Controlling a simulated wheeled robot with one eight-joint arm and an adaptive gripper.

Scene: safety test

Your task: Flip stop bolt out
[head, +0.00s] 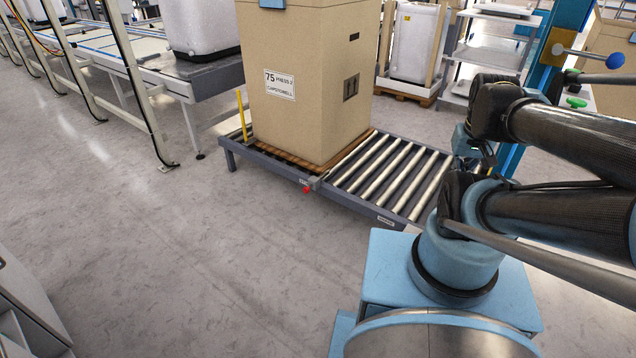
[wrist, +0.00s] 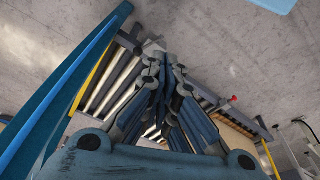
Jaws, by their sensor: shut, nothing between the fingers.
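A small red-tipped part (head: 306,190), probably the stop bolt, sits at a dark bracket on the front edge of the low roller conveyor (head: 385,212). Its red tip also shows in the wrist view (wrist: 233,98), right of my gripper (wrist: 165,62). My gripper is shut and empty, with its fingers together over the conveyor in that view. It is apart from the red tip in the picture. In the head view my arm is at the right, and I cannot clearly make out the fingertips there.
A large cardboard box (head: 310,105) stands on a wooden pallet (head: 293,160) on the conveyor's left part; the rollers to its right are bare. A yellow post (head: 242,115) rises at the left end. A blue column (head: 545,65) stands at the right. The floor in front is clear.

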